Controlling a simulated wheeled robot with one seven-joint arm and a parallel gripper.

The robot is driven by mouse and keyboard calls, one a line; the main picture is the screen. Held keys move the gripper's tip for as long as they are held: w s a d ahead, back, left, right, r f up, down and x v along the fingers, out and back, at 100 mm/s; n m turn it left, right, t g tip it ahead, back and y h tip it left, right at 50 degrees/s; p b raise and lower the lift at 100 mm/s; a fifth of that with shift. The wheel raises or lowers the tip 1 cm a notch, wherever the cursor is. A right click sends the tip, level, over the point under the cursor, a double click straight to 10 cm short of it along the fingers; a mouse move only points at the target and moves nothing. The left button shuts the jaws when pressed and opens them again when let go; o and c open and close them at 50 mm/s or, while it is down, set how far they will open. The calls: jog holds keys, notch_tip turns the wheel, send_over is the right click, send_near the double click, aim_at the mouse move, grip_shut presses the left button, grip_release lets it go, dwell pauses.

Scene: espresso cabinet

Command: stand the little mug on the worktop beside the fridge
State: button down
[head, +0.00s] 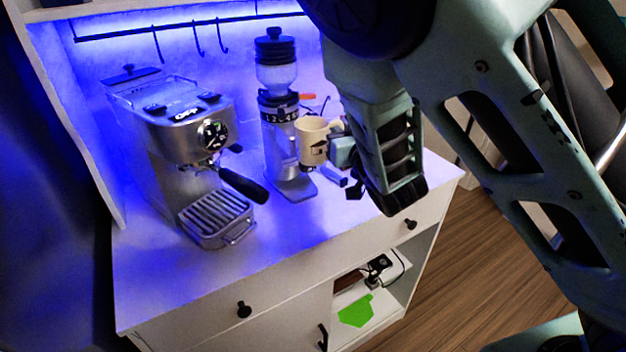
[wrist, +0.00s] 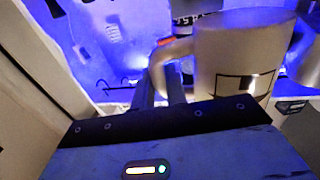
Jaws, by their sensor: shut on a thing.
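The little mug (head: 312,143) is cream with a dark printed picture. It appears raised above the white worktop (head: 285,222), in front of the grinder's right side in the head view. My gripper (head: 343,150) is shut on the mug's handle, at the mug's right side in that view. In the wrist view the mug (wrist: 242,58) looks upright and large, and the fingers (wrist: 160,88) close around its handle. The mug's base is partly hidden there by my gripper body. I cannot make out a fridge in either view.
A steel espresso machine (head: 190,140) with a black-handled portafilter stands on the left of the worktop. A tall coffee grinder (head: 278,115) stands at its middle. Hooks (head: 197,38) hang on a rail behind. The worktop's front left is bare.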

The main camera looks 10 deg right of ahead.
jog(key=shift+w+d+f, duration=0.1)
jog(key=shift+f, duration=0.05)
notch_tip(320, 180, down, 17)
jog(key=shift+f+p, duration=0.15)
jog(key=shift+p, duration=0.9)
jog(key=shift+f, duration=0.2)
jog(key=c, duration=1.4)
grip_release()
jog(key=shift+c, duration=0.2)
jog(key=shift+r, duration=0.2)
